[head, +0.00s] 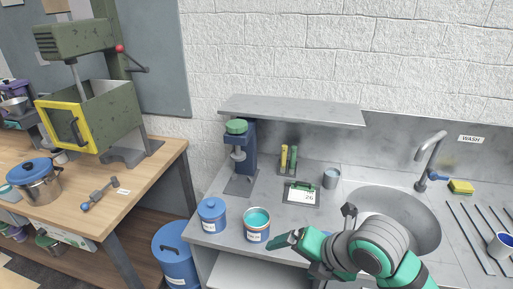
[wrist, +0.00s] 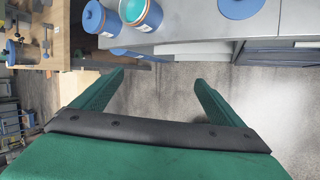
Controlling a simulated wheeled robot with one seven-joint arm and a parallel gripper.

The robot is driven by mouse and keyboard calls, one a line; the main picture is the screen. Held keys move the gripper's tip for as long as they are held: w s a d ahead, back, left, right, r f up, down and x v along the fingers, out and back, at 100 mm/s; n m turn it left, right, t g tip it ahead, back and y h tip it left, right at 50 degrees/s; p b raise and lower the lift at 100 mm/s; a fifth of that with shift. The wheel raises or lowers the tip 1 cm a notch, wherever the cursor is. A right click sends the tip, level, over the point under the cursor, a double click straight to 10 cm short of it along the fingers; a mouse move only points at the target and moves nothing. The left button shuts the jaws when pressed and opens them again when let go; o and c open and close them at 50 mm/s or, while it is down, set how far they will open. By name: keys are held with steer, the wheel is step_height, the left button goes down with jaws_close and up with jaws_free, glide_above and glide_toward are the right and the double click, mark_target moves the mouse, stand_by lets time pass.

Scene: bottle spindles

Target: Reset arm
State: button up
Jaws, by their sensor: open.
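My gripper (head: 284,240) is at the front edge of the grey counter in the head view, low in the picture. In the wrist view my gripper (wrist: 158,78) shows its two green fingers spread wide apart with nothing between them. Beyond the fingers lie the floor and the counter's front. In the head view an open blue can with teal contents (head: 257,222) stands on the counter just left of my gripper, apart from it. The can also shows at the top of the wrist view (wrist: 141,14).
A lidded blue can (head: 211,214), a scale (head: 302,195), a grey cup (head: 331,177) and a green-topped press (head: 239,160) stand on the counter (head: 218,240). A sink (head: 405,212) is at right. A wooden bench (head: 150,175) and blue bin (head: 175,258) are at left.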

steer(key=w+a+r+m+t+y, duration=0.3)
steer(key=w+a+r+m+t, duration=0.15)
steer(key=a+m, duration=0.25)
steer(key=w+a+r+m+t+y, duration=0.35)
steer(key=w+a+m+t, duration=0.2)
steer(key=a+m, duration=0.2)
steer(key=s+d+f+m+t+h, duration=0.1)
steer(key=s+f+m+h, duration=0.55)
steer(key=f+m, duration=0.3)
steer(key=s+f+m+t+h, duration=0.2)
steer(key=s+f+m+h, duration=0.3)
steer(key=s+f+m, duration=0.45)
steer(key=s+d+f+n+g, duration=0.1)
steer(key=s+f, duration=0.3)
steer(key=s, duration=0.7)
steer(key=s+d+f+n+g, duration=0.1)
steer(key=s+d+f, duration=0.2)
steer(key=s, duration=0.8)
steer(key=shift+s+f+g, duration=0.3)
steer(key=shift+f+g, duration=0.1)
steer(key=shift+f, duration=0.15)
